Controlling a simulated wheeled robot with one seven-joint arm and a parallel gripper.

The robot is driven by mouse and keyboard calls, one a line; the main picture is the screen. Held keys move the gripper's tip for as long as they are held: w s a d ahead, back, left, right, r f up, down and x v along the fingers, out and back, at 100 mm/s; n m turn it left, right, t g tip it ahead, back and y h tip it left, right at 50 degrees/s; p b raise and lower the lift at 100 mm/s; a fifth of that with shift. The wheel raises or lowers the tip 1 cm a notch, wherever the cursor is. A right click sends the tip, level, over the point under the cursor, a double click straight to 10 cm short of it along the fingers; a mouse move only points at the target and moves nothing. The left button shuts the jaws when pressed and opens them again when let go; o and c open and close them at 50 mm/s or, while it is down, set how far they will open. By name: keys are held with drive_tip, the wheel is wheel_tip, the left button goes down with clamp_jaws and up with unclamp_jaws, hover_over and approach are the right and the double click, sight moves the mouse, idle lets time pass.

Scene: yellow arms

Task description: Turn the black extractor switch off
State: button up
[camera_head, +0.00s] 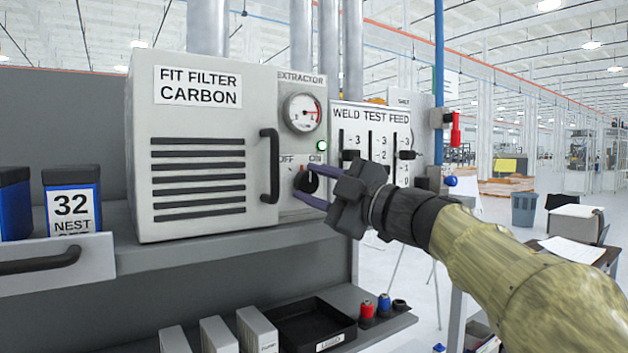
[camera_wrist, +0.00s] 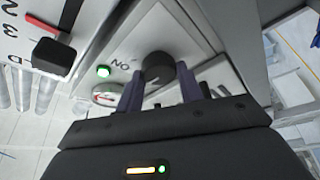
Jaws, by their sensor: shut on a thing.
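The black extractor switch (camera_head: 306,181) is a round knob on the grey panel below the gauge, between the OFF label on its left and the ON label on its right. A lit green lamp (camera_head: 321,146) sits above it. In the wrist view the knob (camera_wrist: 158,68) stands between my two purple fingers, near the upside-down ON label. The green lamp (camera_wrist: 103,71) is lit there too. My gripper (camera_head: 303,180) is shut on the knob, one finger on each side. The fingers partly hide the panel, and I cannot tell exactly where the knob's pointer stands.
The carbon filter box (camera_head: 205,150) with a black handle (camera_head: 269,165) stands left of the switch. The weld test feed panel (camera_head: 372,143) with sliders is close on the right. A shelf below holds a black tray (camera_head: 305,330). Open floor lies further right.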

drive_tip(key=n+g, duration=0.1)
drive_tip(key=n, duration=0.1)
drive_tip(key=n+p, duration=0.1)
drive_tip(key=n, duration=0.2)
drive_tip(key=shift+r+g+h, duration=0.1)
drive_tip(key=shift+g+h, duration=0.3)
drive_tip(key=n+g+h+p, duration=0.1)
drive_tip(key=n, duration=0.3)
drive_tip(key=o, duration=1)
drive_tip(key=shift+p, duration=0.3)
drive_tip(key=shift+d, duration=0.1)
drive_tip(key=b+v, duration=0.4)
drive_tip(key=v, duration=1.3)
drive_tip(key=shift+s+r+b, duration=0.25)
drive_tip(key=shift+r+b, duration=0.05)
drive_tip(key=shift+b, duration=0.1)
